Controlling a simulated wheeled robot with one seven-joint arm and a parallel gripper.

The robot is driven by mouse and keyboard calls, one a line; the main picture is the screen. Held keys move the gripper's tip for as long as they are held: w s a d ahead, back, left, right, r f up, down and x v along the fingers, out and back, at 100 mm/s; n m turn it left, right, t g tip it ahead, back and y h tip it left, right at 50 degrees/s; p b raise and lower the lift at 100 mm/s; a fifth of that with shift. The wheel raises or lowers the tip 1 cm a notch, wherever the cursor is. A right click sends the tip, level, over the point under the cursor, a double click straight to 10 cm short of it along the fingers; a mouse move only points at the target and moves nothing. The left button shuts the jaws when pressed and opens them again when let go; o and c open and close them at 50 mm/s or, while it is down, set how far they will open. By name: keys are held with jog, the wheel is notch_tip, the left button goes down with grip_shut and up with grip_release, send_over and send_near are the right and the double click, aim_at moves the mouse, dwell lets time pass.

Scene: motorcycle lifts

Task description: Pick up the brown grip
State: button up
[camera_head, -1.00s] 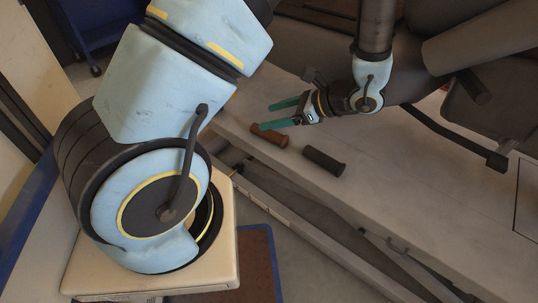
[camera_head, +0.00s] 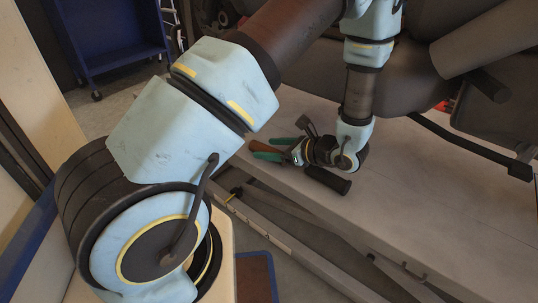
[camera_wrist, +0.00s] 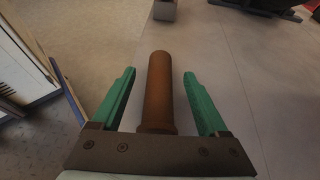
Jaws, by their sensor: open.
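The brown grip (camera_wrist: 159,90) is a ribbed cylinder lying on the grey lift platform. In the wrist view it lies lengthwise between the two green fingers of my gripper (camera_wrist: 160,88), with a gap on each side. My gripper is open and holds nothing. In the head view my gripper (camera_head: 268,149) is low over the platform, and the brown grip (camera_head: 262,147) shows only partly between the fingers. A black grip (camera_head: 328,180) lies just in front of my gripper.
The grey platform (camera_head: 430,225) has free room to the right. A dark motorcycle stands behind, with a pedal-like lever (camera_head: 475,148) reaching out over the platform. A blue cart (camera_head: 115,40) stands at the back left.

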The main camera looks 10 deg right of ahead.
aim_at(254, 146)
jog(key=shift+x, duration=1.35)
jog(key=shift+f, duration=0.1)
jog(key=shift+c, duration=0.4)
grip_shut()
